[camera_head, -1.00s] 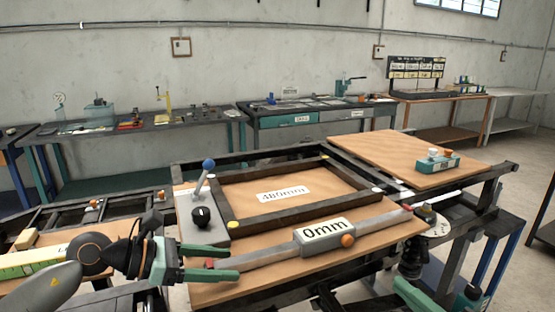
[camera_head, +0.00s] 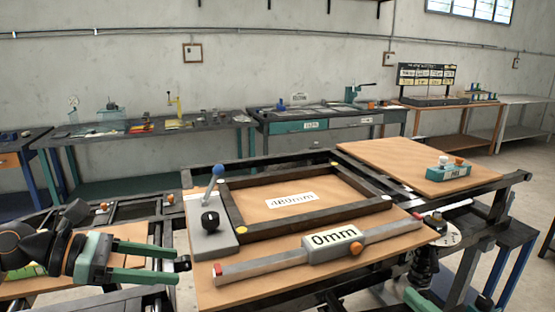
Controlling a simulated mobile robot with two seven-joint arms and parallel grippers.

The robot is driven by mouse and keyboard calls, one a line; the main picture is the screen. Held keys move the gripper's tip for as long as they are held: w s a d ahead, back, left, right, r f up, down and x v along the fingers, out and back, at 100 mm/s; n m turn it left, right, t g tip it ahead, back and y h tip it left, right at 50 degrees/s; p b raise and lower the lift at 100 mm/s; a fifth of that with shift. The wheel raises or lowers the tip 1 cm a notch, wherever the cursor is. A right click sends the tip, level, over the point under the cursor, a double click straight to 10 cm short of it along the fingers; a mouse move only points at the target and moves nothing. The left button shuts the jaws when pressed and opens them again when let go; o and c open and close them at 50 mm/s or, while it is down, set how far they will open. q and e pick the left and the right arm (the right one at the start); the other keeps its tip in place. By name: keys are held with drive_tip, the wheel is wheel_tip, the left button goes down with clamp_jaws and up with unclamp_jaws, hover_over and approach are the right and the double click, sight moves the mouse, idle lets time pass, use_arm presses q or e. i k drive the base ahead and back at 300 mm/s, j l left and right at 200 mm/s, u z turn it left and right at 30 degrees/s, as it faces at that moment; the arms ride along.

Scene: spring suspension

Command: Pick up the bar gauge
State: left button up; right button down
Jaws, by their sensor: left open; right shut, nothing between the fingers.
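The bar gauge (camera_head: 283,264) is a long grey bar with a "0mm" label block, an orange knob and a red left end. It lies slanted on the near wooden board, in front of the dark square frame (camera_head: 316,221). My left gripper (camera_head: 177,265) is open and empty, to the left of the bar's red end and apart from it. A green tip of my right gripper (camera_head: 416,299) shows at the bottom edge, right of the board and apart from the bar; most of it is cut off.
A grey plate with a blue-topped lever and black knob (camera_head: 210,221) stands left of the frame. A small teal block (camera_head: 455,171) sits on the right board (camera_head: 400,160). A round white dial (camera_head: 447,236) is just right of the bar. Workbenches line the wall.

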sight(321, 247)
drive_tip(key=k+l, duration=0.3)
drive_tip(key=k, duration=0.15)
drive_tip(key=k+l, duration=0.3)
drive_tip(key=k, duration=0.15)
